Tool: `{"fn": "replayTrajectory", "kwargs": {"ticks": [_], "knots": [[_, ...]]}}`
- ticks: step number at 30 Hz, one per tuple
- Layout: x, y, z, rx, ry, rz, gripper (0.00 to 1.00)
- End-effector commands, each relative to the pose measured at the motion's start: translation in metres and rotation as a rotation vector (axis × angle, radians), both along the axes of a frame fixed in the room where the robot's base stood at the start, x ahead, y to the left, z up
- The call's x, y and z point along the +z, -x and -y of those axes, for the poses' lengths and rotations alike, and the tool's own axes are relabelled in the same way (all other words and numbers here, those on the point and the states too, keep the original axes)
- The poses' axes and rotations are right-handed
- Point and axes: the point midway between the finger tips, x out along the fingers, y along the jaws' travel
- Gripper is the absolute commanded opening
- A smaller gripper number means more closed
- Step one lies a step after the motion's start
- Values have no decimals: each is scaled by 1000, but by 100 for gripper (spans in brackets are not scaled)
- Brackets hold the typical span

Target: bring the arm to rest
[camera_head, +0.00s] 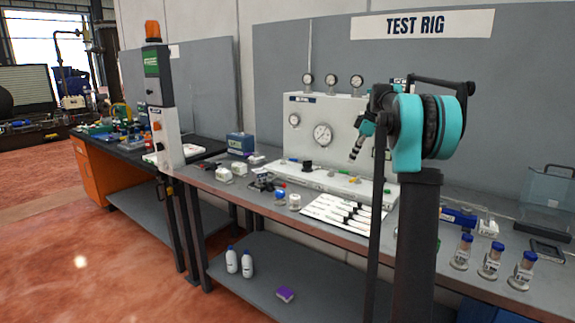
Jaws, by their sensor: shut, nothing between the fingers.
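My arm rises on its dark column at the right of the head view, with a teal and black joint near the top. My gripper (355,155) points down and to the left, in front of the white gauge panel. Its slim dark fingers are together, with nothing seen between them. It hangs above the workbench (240,196), apart from the things on it. Part of the bench and panel is hidden behind my arm.
The white gauge panel (300,145) stands under the TEST RIG sign (424,24). A white tray (322,210) with several slim items lies below my gripper. Several jars (491,262) stand at right. A post with an orange beacon (152,31) stands left. White bottles (232,262) sit on the lower shelf.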

Motion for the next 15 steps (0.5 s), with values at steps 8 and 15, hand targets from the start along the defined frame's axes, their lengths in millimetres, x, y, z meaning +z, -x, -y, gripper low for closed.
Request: {"fn": "replayTrajectory", "kwargs": {"ticks": [8,15], "knots": [[-12,18,-8,-86,17,-14,0],[-31,46,-17,-204,38,-30,0]]}}
